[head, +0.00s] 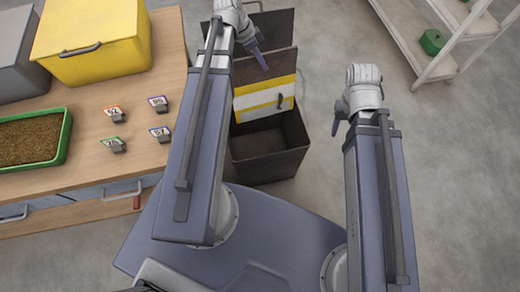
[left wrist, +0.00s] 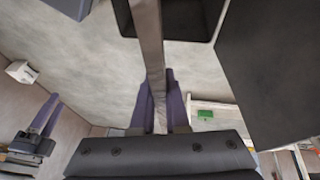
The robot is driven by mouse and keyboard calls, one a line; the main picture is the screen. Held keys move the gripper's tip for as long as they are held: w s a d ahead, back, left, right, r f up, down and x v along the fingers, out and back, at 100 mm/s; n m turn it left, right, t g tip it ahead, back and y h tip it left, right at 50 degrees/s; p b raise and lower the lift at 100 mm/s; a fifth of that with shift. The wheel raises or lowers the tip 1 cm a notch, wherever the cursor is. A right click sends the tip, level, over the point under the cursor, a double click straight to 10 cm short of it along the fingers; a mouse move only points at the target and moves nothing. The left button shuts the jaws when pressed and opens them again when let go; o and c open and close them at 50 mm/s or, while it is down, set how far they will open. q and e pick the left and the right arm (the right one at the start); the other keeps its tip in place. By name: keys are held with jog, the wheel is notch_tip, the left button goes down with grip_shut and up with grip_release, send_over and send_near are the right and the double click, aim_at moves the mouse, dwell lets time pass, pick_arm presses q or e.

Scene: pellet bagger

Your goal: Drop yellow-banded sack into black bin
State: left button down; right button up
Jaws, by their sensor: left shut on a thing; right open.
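The yellow-banded sack (head: 263,103) is a flat dark panel with a yellow and white band across it and a small dark mark. It hangs upright from my left gripper (head: 261,62), whose purple fingers are shut on its top edge. In the left wrist view the fingers (left wrist: 158,105) pinch a thin grey strip, the sack's edge. The open black bin (head: 268,165) stands on the floor just below the sack in the head view; whether the sack's lower end is inside the rim I cannot tell. My right gripper (head: 338,116) is open and empty, right of the bin.
A wooden table (head: 170,55) at left holds a yellow box (head: 92,40), a green tray of pellets (head: 32,140) and several small numbered tags (head: 112,114). Another dark container (head: 280,24) stands behind the sack. A white shelf (head: 475,30) is far right; floor between is clear.

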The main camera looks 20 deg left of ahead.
aim_at(256, 72)
pick_arm(q)
jog(key=f+b, duration=0.1)
jog(key=a+f+b, duration=0.1)
jog(key=f, duration=0.1)
jog(key=a+f+b, duration=0.1)
jog(key=f, duration=0.1)
jog(key=shift+s+f+b, duration=0.1)
jog(key=shift+s+b, duration=0.25)
pick_arm(e)
notch_tip(256, 72, down, 5)
jog(key=shift+f, duration=0.1)
pick_arm(q)
notch_tip(256, 72, down, 6)
jog(key=b, duration=0.6)
pick_arm(e)
notch_tip(256, 72, down, 6)
pick_arm(q)
jog(key=c, duration=0.8)
grip_release()
jog(key=shift+c, duration=0.2)
jog(key=p+v, duration=0.7)
jog(key=v, duration=0.1)
jog(key=shift+f, duration=0.1)
pick_arm(e)
notch_tip(256, 72, up, 7)
